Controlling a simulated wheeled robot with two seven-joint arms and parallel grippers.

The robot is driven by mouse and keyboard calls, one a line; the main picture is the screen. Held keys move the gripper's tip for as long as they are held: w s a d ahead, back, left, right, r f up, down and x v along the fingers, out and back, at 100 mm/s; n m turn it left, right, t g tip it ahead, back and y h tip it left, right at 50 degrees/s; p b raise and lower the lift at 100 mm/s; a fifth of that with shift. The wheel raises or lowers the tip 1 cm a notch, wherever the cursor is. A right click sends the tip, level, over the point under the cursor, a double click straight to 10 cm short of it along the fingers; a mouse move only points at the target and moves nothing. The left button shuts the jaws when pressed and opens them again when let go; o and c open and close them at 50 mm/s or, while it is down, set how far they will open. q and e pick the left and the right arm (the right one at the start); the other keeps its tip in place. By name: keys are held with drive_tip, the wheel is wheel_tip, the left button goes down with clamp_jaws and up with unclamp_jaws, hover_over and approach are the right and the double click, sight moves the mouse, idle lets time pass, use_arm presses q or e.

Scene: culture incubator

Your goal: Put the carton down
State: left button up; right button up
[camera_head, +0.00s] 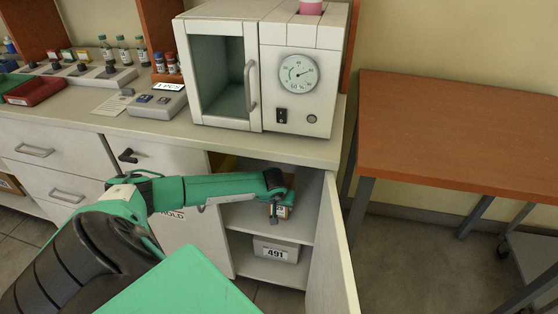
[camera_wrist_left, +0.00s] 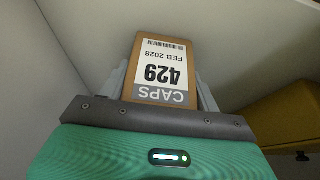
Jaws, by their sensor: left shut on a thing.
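The carton (camera_wrist_left: 160,68) is a small brown box with a white label reading "429", "CAPS" and "FEB 2028"; in the left wrist view it sits between my fingers. My left gripper (camera_head: 280,211) is shut on it inside the open cabinet under the counter. In the head view the carton (camera_head: 284,212) shows at the fingertips, just over the cabinet's upper shelf (camera_head: 245,217). I cannot tell whether it touches the shelf. My right gripper is not in view.
A box marked "491" (camera_head: 276,251) stands on the lower shelf. The cabinet door (camera_head: 334,255) is open at the right. A yellow object (camera_wrist_left: 285,115) is beside the gripper in the wrist view. An incubator (camera_head: 262,68) stands on the counter above. A brown table (camera_head: 460,135) is at the right.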

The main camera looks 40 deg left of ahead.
use_arm(q)
drive_tip(key=o, duration=1.1)
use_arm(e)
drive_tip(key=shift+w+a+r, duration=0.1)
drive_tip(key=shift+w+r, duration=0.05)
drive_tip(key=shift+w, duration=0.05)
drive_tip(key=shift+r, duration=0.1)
use_arm(q)
drive_tip(key=shift+r, duration=0.15)
drive_tip(key=a+p+v, duration=0.1)
drive_tip(key=v, duration=0.4)
drive_tip(key=s+d, duration=0.2)
drive_tip(key=s, duration=0.1)
drive_tip(key=s+d, duration=0.2)
drive_tip(key=s, duration=0.2)
drive_tip(key=s+d, duration=0.3)
drive_tip(key=shift+s, duration=0.3)
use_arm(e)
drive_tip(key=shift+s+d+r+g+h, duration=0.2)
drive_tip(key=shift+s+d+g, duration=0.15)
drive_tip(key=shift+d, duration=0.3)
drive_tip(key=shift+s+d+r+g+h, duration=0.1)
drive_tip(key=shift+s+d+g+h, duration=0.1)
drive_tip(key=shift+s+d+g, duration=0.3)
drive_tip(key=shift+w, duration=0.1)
